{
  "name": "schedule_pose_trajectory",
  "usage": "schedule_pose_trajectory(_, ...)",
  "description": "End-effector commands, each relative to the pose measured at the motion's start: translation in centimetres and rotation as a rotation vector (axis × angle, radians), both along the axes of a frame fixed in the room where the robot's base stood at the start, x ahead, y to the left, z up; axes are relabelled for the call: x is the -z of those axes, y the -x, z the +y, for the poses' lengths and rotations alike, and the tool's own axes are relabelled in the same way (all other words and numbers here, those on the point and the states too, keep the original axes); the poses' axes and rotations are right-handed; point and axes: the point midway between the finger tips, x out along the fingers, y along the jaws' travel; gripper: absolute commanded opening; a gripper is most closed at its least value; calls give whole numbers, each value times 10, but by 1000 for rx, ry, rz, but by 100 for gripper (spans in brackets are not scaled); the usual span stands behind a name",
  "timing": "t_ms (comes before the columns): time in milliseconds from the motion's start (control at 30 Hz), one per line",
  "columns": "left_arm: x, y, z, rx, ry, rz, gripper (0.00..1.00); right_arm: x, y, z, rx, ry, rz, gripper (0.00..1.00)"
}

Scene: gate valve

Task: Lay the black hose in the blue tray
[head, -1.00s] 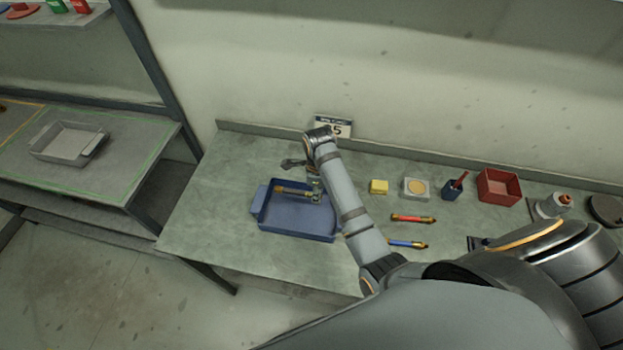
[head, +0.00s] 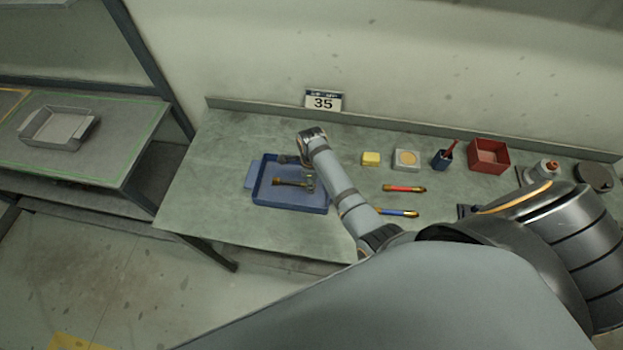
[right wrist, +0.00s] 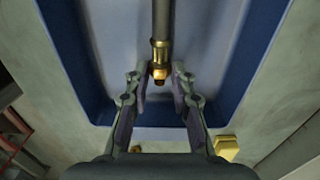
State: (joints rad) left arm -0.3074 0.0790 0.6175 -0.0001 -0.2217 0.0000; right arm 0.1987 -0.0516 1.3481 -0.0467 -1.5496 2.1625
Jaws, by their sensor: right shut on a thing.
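The black hose (head: 290,183), dark with brass end fittings, is over the blue tray (head: 287,206), within its outline in the head view. My right gripper (head: 308,178) is shut on the hose near one end. In the right wrist view the fingers (right wrist: 162,90) stand on either side of the hose's brass end (right wrist: 160,68), with the blue tray floor behind. I cannot tell whether the hose touches the tray floor. My left gripper is not in view.
A grey tray (head: 60,128) is on the left table. Bench left of the blue tray is clear.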

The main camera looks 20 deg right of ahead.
Motion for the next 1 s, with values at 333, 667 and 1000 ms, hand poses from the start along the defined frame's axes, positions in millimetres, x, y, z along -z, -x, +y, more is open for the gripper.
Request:
schedule_pose_trajectory(333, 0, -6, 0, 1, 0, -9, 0, 0, 0, 0, 0, 1, -1, 41)
schedule_pose_trajectory(667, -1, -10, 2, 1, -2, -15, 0, 0, 0, 0, 0, 0, 0, 50)
schedule_pose_trajectory(1000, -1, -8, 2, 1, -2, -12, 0, -57, -2, 0, 0, 1, -5, 50)
